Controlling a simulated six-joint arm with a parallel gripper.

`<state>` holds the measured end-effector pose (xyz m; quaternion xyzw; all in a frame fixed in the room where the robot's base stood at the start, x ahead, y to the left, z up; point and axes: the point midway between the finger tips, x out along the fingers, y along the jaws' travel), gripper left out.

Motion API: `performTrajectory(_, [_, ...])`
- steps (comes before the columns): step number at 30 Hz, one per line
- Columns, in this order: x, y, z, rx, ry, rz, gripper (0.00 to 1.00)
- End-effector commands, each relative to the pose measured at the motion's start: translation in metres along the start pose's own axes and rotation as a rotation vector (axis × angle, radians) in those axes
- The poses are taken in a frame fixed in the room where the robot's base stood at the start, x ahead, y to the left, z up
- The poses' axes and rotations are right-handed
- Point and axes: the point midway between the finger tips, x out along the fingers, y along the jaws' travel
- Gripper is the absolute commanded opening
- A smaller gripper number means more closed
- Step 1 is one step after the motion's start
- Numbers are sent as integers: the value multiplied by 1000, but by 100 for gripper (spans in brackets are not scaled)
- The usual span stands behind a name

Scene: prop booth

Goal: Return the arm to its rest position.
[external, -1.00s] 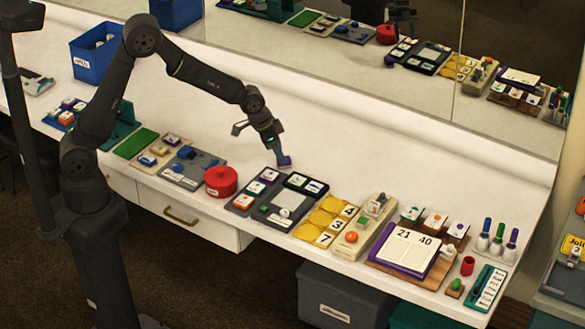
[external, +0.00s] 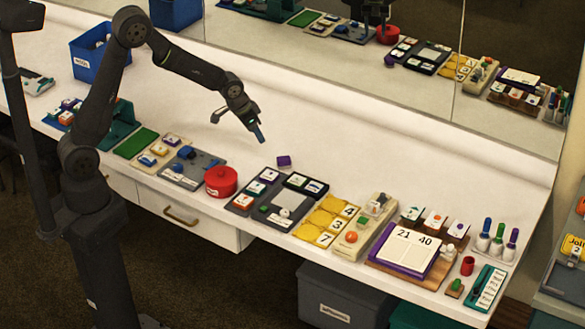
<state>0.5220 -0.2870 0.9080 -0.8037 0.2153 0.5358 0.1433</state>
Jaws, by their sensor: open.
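My gripper (external: 239,127) is open and empty, raised above the white counter behind the red round pot. Its two fingers are spread apart.
Along the counter's front stand a green mat (external: 136,143), a red pot (external: 221,181), a dark card tray (external: 240,201), yellow number tiles (external: 318,217) and a calendar board (external: 405,250). A blue bin (external: 95,58) stands at the back left. A mirror lines the back.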

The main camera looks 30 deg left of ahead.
Motion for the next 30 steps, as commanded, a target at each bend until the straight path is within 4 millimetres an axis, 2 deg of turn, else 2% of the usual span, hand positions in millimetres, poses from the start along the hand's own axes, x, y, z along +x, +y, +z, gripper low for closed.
performTrajectory(3, [2, -26, 6, -41, -2, -17, 50])
performTrajectory(17, [5, -114, 32, -189, -2, -79, 50])
performTrajectory(30, [3, -193, 69, -333, -2, -138, 50])
